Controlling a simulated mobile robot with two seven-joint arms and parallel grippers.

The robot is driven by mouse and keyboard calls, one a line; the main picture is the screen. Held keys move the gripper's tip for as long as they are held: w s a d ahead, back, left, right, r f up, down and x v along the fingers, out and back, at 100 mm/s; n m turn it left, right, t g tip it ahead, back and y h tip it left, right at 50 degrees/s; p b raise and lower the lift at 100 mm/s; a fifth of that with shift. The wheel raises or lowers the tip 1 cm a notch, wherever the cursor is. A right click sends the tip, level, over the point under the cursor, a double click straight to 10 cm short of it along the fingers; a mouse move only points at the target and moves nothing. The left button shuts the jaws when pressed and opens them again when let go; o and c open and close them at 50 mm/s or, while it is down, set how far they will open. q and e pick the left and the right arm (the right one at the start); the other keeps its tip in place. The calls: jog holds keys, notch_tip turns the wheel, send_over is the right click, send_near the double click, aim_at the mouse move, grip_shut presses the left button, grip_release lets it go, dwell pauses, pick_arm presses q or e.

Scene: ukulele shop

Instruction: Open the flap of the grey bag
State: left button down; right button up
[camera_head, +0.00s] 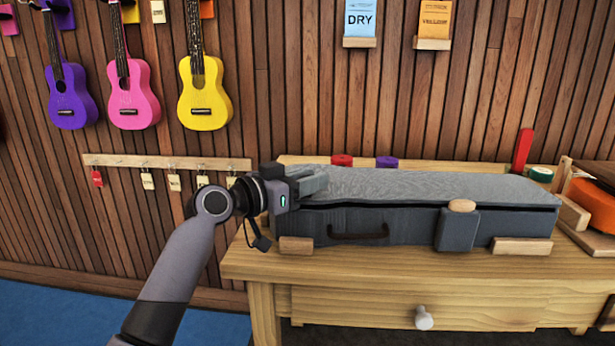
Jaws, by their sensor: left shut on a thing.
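The grey bag (405,225) lies long side forward on the wooden bench. Its lighter grey flap (430,184) covers the top, with a thin dark gap along the front edge, widest at the right. A dark grey tab (458,231) with a wooden knob (462,206) stands at the front, right of a dark handle (358,233). My left gripper (312,184) is shut on the flap at its left end. Its fingers hide that corner, so the exact hold is not clear. My right gripper is not in view.
Wooden blocks stand against the bag's front at left (296,245) and right (521,246). Red (342,160) and purple (387,162) items sit behind it. An orange round object (594,203) is at the right. A peg rail (165,162) and ukuleles hang on the wall.

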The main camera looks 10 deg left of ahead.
pick_arm(q)
jog(key=r+p, duration=0.2)
jog(key=p, duration=0.1)
jog(key=w+r+n+g+y+p, duration=0.1)
jog(key=r+p, duration=0.1)
jog(key=p, duration=0.1)
jog(key=w+r+n+p, duration=0.1)
jog(key=r+p, duration=0.1)
jog(key=shift+r+g+p, duration=0.1)
jog(key=shift+g+p, duration=0.3)
jog(key=shift+n+g+y, duration=0.4)
jog(key=shift+n+g, duration=0.1)
jog(key=shift+w+r+p, duration=1.85)
jog(key=shift+w+r, duration=0.1)
jog(key=shift+r, duration=0.35)
